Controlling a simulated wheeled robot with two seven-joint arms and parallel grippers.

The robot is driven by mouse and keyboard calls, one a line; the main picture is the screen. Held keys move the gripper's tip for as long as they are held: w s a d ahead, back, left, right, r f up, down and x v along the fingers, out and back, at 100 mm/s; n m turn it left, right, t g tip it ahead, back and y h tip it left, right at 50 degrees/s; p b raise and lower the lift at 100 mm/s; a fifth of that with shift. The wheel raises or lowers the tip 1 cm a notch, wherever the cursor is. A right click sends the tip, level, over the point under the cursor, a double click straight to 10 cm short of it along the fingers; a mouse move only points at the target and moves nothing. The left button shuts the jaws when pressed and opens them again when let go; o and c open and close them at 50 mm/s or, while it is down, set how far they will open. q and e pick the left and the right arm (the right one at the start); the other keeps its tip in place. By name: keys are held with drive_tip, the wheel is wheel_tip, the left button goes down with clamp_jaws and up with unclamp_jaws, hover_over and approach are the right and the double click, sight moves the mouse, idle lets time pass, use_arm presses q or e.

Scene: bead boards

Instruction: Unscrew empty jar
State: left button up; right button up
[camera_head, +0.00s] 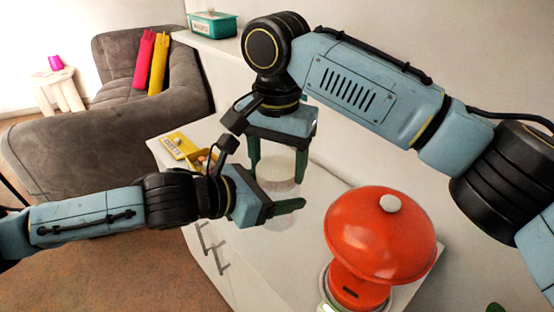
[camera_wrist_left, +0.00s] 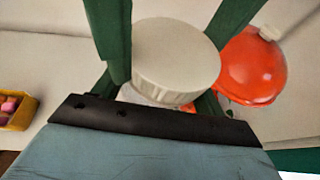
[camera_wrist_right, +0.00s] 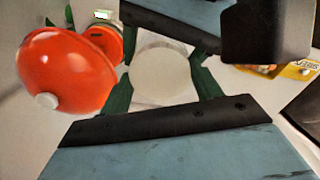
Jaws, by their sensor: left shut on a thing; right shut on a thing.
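A clear jar (camera_head: 283,221) stands on the white counter, with a pale ribbed round lid (camera_head: 276,172) on top. The lid shows large in the left wrist view (camera_wrist_left: 176,55) and from above in the right wrist view (camera_wrist_right: 160,72). My left gripper (camera_head: 283,200) reaches in from the left and is shut on the jar body below the lid. My right gripper (camera_head: 277,178) points down from above, its green fingers on either side of the lid, shut on it. Much of the jar is hidden by fingers and lid; I cannot see whether a gap separates lid and jar.
A red domed lamp (camera_head: 378,235) stands close by on the right of the counter (camera_head: 300,278). A yellow box (camera_head: 183,147) with small items is at the counter's left end. A grey sofa (camera_head: 80,142), a stool (camera_head: 62,90) and a teal box (camera_head: 212,25) are farther back.

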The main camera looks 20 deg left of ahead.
drive_tip(key=n, duration=0.3)
drive_tip(key=shift+a, duration=0.1)
drive_tip(key=o, duration=1.1)
drive_tip(key=shift+s+r, duration=0.1)
wheel_tip(320, 180, up, 4)
drive_tip(key=shift+a+r, duration=0.1)
drive_tip(key=shift+r, duration=0.05)
drive_tip(key=shift+c, duration=0.3)
drive_tip(key=shift+r+m, duration=0.3)
drive_tip(key=shift+r, duration=0.25)
drive_tip(key=shift+c, duration=0.2)
drive_tip(key=shift+d+r+m, duration=0.25)
drive_tip(key=shift+r+m, duration=0.85)
drive_tip(key=shift+m, duration=0.1)
drive_tip(key=shift+f, duration=3.85)
